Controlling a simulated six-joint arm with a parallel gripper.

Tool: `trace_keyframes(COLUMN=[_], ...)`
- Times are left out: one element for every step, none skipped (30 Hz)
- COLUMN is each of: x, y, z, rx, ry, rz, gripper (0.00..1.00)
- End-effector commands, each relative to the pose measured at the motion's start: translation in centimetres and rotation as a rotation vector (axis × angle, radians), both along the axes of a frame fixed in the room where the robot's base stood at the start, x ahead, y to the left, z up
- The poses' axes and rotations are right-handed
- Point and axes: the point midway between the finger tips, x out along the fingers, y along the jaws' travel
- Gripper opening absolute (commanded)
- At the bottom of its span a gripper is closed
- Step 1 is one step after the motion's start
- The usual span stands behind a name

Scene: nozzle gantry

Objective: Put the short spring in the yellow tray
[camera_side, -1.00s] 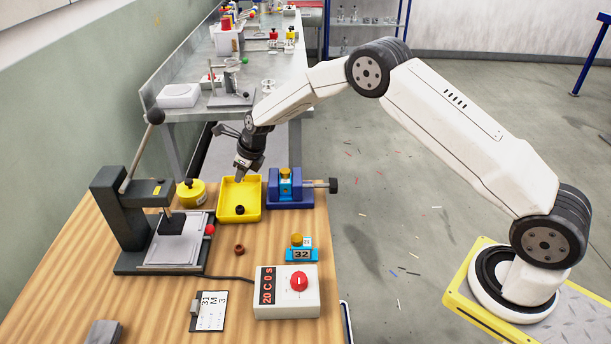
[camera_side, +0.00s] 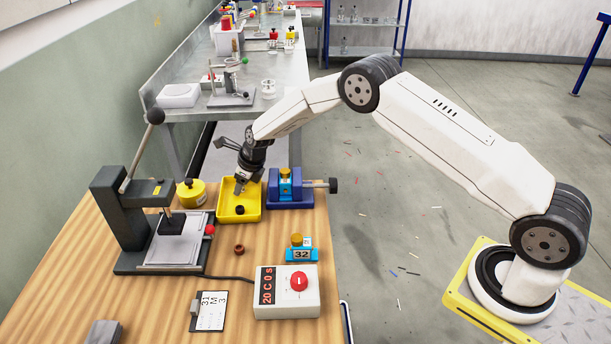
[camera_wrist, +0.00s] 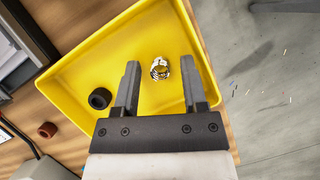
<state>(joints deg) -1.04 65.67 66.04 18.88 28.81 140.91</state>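The short spring (camera_wrist: 160,68) is a small silver coil. In the wrist view it shows over the floor of the yellow tray, between my fingertips with a gap on each side. I cannot tell its exact height, but no finger touches it. The yellow tray (camera_side: 251,208) stands at the back of the wooden bench; its wall also shows in the wrist view (camera_wrist: 75,55). My gripper (camera_wrist: 160,64) is open, over the tray; in the side view (camera_side: 240,190) it points down into it. The spring cannot be made out in the side view.
A black ring (camera_wrist: 100,98) lies in the tray. A brown ring (camera_side: 239,249) lies on the bench in front. A blue vise (camera_side: 290,200) stands right of the tray, a yellow round container (camera_side: 192,192) and a lever press (camera_side: 120,215) left. A control box (camera_side: 287,305) stands nearer.

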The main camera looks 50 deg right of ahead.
Motion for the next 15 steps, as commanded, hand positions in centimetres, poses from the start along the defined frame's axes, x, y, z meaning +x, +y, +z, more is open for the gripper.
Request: trace_keyframes(x=[0.0,0.0,0.0,0.0,0.0,0.0,-0.01,0.0,0.0,0.0,0.0,0.0,0.0,0.0,-0.06], y=[0.0,0.0,0.0,0.0,0.0,0.0,0.0,0.0,0.0,0.0,0.0,0.0,0.0,0.0,-0.04], z=[0.02,0.01,0.02,0.02,0.02,0.02,0.02,0.03,0.04,0.09,0.13,0.23,0.33,0.44,0.57], rx=[0.0,0.0,0.0,0.0,0.0,0.0,0.0,0.0,0.0,0.0,0.0,0.0,0.0,0.0,0.0], ry=[0.0,0.0,0.0,0.0,0.0,0.0,0.0,0.0,0.0,0.0,0.0,0.0,0.0,0.0,0.0], rz=[0.0,0.0,0.0,0.0,0.0,0.0,0.0,0.0,0.0,0.0,0.0,0.0,0.0,0.001,0.0], gripper=[0.58,0.58,0.58,0.58,0.58,0.58,0.58,0.58,0.58,0.58,0.58,0.58,0.58,0.58,0.58])
